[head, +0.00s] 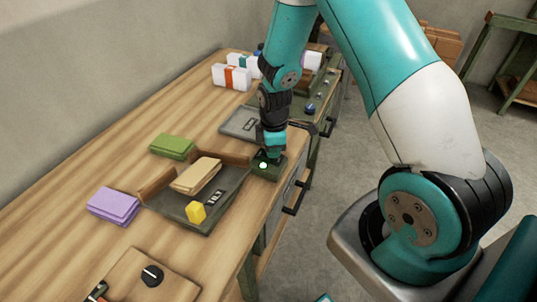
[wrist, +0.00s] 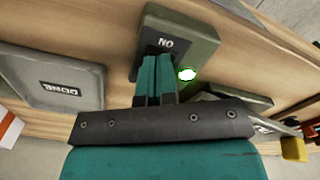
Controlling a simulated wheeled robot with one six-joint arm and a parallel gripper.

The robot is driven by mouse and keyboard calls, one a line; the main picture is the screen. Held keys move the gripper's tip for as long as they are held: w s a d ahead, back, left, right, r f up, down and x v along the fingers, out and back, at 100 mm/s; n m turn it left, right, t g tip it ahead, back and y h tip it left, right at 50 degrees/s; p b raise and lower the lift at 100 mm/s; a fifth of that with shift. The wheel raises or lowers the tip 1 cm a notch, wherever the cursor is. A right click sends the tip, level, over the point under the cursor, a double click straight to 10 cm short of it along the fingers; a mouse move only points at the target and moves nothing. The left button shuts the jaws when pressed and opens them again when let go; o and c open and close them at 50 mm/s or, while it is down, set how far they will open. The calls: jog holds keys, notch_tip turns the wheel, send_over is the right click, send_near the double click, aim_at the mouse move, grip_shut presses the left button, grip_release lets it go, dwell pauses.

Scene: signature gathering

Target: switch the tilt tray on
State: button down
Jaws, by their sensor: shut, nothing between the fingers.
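The dark tilt tray (head: 183,207) stands on the bench with wooden back walls. A tan folded stack (head: 196,176) and a yellow block (head: 196,212) are in it. A green switch box (wrist: 185,32) beside the tray carries an ON label (wrist: 166,43), upside down in the wrist view. Its round lamp (wrist: 187,75) looks bright white with a green rim; it also shows in the head view (head: 263,165). My gripper (wrist: 155,62) is shut and empty, pointing down at the box beside the ON label. The fingers hide part of the plate there, and I cannot tell whether they touch it.
A grey tray marked DONE (wrist: 55,78) lies beyond the box. Green (head: 173,146) and purple (head: 112,205) folded stacks lie around the tilt tray. A board with a black knob (head: 152,275) is at the near end. White boxes (head: 231,76) stand at the far end.

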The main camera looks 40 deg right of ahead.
jog(key=shift+r, duration=0.1)
notch_tip(320, 180, up, 7)
jog(key=p, duration=0.5)
jog(key=shift+p, duration=0.3)
jog(key=s+a+r+m+y+b, duration=0.25)
jog(key=s+a+r+b, duration=0.25)
jog(key=a+r, duration=0.65)
jog(key=s+a+r+m+y+b, duration=0.1)
jog(key=s+a+r, duration=0.2)
jog(key=s, duration=0.5)
jog(key=s+a+r+m+b, duration=0.1)
jog(key=s+a+r+b, duration=0.1)
jog(key=s, duration=0.6)
jog(key=shift+a+r+y, duration=0.35)
jog(key=shift+a+r, duration=0.25)
jog(key=shift+a, duration=0.6)
jog(key=shift+m, duration=0.25)
